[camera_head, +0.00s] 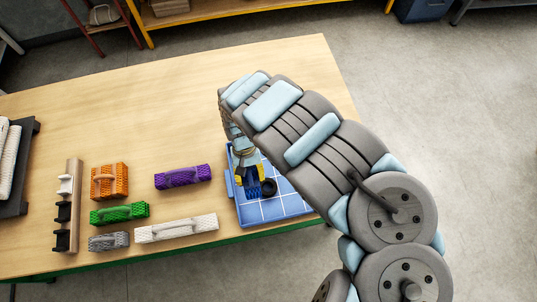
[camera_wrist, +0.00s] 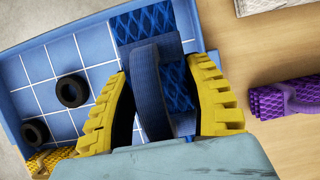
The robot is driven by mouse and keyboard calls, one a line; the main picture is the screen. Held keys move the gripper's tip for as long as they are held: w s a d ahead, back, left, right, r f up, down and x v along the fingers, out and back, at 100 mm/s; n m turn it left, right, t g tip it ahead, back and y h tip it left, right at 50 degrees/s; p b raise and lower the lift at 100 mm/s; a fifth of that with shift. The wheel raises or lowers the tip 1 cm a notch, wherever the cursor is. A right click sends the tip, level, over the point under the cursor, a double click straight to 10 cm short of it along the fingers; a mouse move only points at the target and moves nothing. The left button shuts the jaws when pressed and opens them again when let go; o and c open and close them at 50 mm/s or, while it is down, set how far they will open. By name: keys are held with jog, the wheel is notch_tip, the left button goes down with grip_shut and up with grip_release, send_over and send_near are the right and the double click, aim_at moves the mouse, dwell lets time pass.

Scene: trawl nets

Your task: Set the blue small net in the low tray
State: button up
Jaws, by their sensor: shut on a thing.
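The blue small net (camera_wrist: 178,80) is a dark blue mesh block with a strap handle. My gripper (camera_wrist: 165,105) has its yellow fingers shut on that handle. In the head view my gripper (camera_head: 245,172) is over the left part of the low tray, with the net (camera_head: 254,189) under it. The low tray (camera_head: 285,207) is light blue with a white grid floor and raised rim; it also shows in the wrist view (camera_wrist: 98,42). The net is inside the tray's outline near one side. I cannot tell whether it touches the floor. My arm hides the tray's far right part.
Black rings (camera_wrist: 73,90) lie in the tray, near a yellow mesh piece (camera_wrist: 50,160). Left of the tray are purple (camera_head: 183,177), white (camera_head: 176,228), green (camera_head: 120,213), orange (camera_head: 109,181) and grey (camera_head: 108,241) nets. A wooden rack (camera_head: 73,205) stands farther left.

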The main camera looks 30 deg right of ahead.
aim_at(253, 167)
jog(key=shift+w+d+f+b, duration=0.6)
jog(key=shift+w+f+b, duration=0.3)
jog(key=shift+b, duration=0.25)
jog(key=shift+w+d+f+b, duration=0.1)
jog(key=shift+w+d+b, duration=0.45)
jog(key=shift+b, duration=0.15)
jog(key=shift+w+d+f+b, duration=0.2)
jog(key=shift+w+f+b, duration=0.15)
jog(key=shift+b, duration=0.4)
jog(key=shift+w+d+f+b, duration=0.15)
jog(key=shift+w+d+b, duration=0.3)
jog(key=shift+b, duration=0.3)
jog(key=shift+w+d+f+b, duration=0.8)
jog(key=shift+w+f+b, duration=0.15)
jog(key=shift+f, duration=0.15)
jog(key=shift+w+d+f+b, duration=0.75)
jog(key=shift+w+f+b, duration=0.15)
jog(key=shift+f+b, duration=0.15)
jog(key=shift+w+d+f+b, duration=0.8)
jog(key=shift+w+f+b, duration=0.1)
jog(key=shift+f, duration=0.25)
jog(key=shift+d+f+b, duration=0.1)
jog(key=shift+f+b, duration=0.2)
jog(key=shift+f, duration=1.15)
jog(key=shift+f, duration=0.15)
